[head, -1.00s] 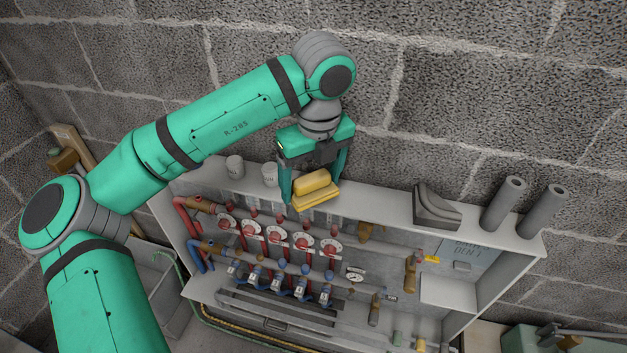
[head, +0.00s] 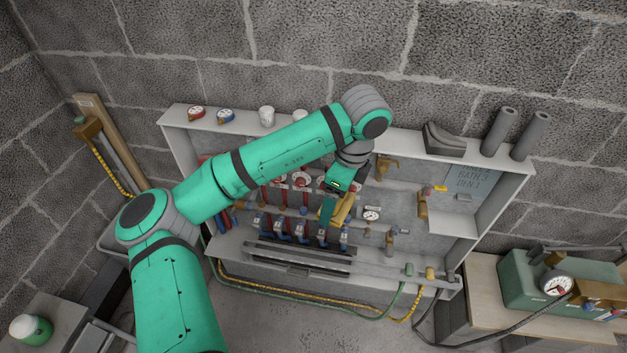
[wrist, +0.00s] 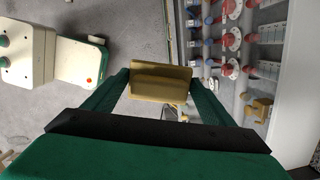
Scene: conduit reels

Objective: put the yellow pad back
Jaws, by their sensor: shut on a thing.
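The yellow pad (wrist: 160,83) is held between the two fingers of my gripper (wrist: 155,92) in the wrist view. In the head view the pad (head: 341,212) shows as a yellow block at the end of my gripper (head: 332,208), in front of the open grey cabinet (head: 455,245). The gripper is shut on the pad and tilted downward. It hangs before the pipe and valve rows, near a round gauge (head: 372,215). Part of the pad is hidden by a finger in the head view. I cannot tell whether it touches the pipes.
The cabinet top holds white cups (head: 267,116), two small gauges (head: 196,113), a grey wedge-shaped block (head: 443,139) and two grey tubes (head: 498,132). Red and blue valves crowd the inside. A bench with a green box (head: 550,282) stands at right. Hoses run along the cabinet's lower front.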

